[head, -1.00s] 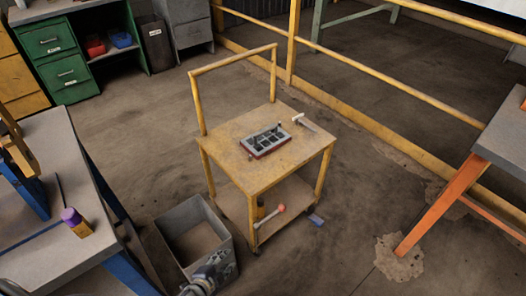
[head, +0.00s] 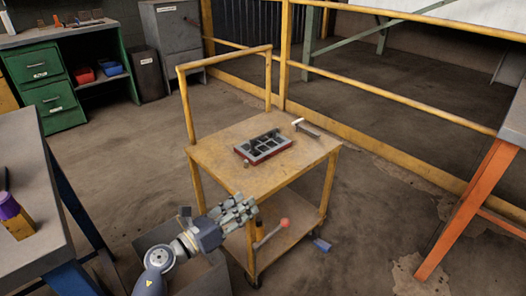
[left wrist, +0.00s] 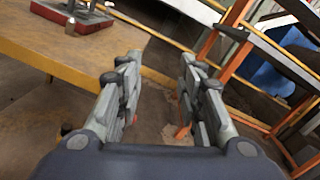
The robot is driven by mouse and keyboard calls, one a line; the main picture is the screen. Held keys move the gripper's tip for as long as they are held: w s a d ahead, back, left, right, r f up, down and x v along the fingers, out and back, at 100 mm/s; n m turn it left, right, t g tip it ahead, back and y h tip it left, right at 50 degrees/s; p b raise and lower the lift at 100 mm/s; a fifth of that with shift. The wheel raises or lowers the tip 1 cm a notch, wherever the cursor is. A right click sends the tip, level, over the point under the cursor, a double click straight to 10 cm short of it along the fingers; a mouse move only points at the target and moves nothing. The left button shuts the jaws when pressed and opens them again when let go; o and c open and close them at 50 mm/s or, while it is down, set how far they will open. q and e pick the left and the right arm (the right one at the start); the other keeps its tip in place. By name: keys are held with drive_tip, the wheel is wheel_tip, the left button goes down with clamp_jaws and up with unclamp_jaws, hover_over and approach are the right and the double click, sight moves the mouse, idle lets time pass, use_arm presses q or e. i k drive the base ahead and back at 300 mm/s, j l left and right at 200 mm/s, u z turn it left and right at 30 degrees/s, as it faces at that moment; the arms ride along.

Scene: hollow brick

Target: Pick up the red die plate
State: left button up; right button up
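The red die plate (head: 264,147) lies on the top of the yellow cart (head: 225,153), with a grey grid-like block on it. Its red edge shows along the front. In the left wrist view a corner of the red plate (left wrist: 85,22) shows at the top left, on the cart top. My left gripper (head: 248,208) is in front of the cart's near left side, below and apart from the plate. In the left wrist view its two fingers (left wrist: 158,85) stand wide apart with nothing between them. My right gripper is in neither view.
A T-shaped tool (head: 306,127) lies behind the plate on the cart. The cart's handle (head: 225,60) rises at the back left. A grey bin (head: 205,275) stands below my left arm. A workbench (head: 30,200) is at left, an orange-legged table (head: 470,205) at right.

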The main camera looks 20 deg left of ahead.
sight(259, 149)
drive_tip(key=i+j, duration=0.2)
drive_tip(key=i, duration=0.25)
drive_tip(key=i+j, duration=0.25)
drive_tip(key=i, duration=0.15)
